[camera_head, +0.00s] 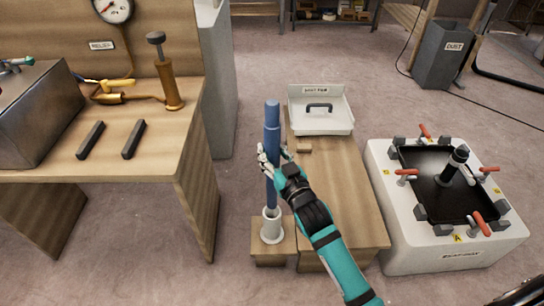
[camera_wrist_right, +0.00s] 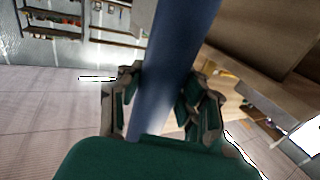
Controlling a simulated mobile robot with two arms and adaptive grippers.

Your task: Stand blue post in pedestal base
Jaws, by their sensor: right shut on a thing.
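The blue post (camera_head: 272,128) stands about upright in the head view. Its lower end meets the top of the white pedestal base (camera_head: 271,230), which sits on a small wooden block. The post's lower end is hidden in or behind the base's collar, so how deep it sits cannot be told. My right gripper (camera_head: 273,160) is shut around the post at its middle, above the base. In the right wrist view the post (camera_wrist_right: 172,65) passes between the fingers of my right gripper (camera_wrist_right: 165,105). My left gripper is not in view.
A wooden bench (camera_head: 340,190) beside the base carries a white tray (camera_head: 320,124). A white box with a black top and red clamps (camera_head: 445,245) stands at right. A workbench (camera_head: 110,110) with tools is at left. A grey dust bin (camera_head: 440,55) stands behind.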

